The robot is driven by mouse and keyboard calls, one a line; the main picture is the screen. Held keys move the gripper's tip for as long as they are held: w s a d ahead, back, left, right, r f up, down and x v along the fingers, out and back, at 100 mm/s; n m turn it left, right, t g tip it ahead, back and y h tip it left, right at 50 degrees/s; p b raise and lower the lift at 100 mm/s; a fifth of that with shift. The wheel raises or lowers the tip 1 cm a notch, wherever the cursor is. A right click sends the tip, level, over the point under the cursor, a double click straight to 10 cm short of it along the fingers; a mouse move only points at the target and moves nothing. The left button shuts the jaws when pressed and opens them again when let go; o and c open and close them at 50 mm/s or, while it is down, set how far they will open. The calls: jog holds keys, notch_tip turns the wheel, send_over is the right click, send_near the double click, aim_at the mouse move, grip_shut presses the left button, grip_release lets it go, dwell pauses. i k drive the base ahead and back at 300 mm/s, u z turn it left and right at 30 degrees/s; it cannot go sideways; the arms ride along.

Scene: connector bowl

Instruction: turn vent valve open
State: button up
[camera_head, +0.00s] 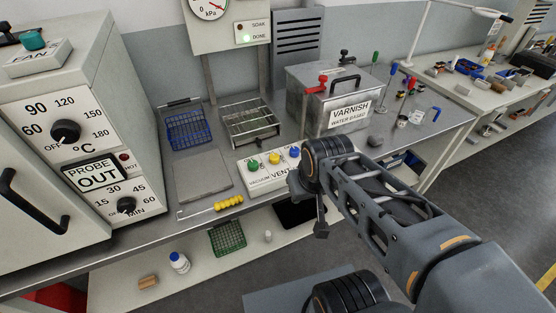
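A white valve box (262,181) lettered VACUUM and VENT sits on the metal bench. A green knob (253,166), a yellow knob (274,158) and a blue knob (294,152) stand on its top. The VENT lettering is toward the box's right end, nearest the blue knob. The turn position of the knobs is too small to read. My arm reaches in from the lower right, and its wrist hides the box's right end. My gripper (321,232) hangs down just right of the box, apart from the knobs. Whether its fingers are open is not clear.
A metal VARNISH tank (312,112) with red and black clamps stands behind my wrist. A blue basket (186,130), a wire rack (250,127) and a grey plate (203,180) lie left of it. An oven (75,150) stands left.

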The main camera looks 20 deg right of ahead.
aim_at(273, 158)
jog(key=u, duration=0.1)
jog(key=k, duration=0.35)
jog(key=z, duration=0.65)
jog(key=i, duration=0.7)
jog(key=u, duration=1.25)
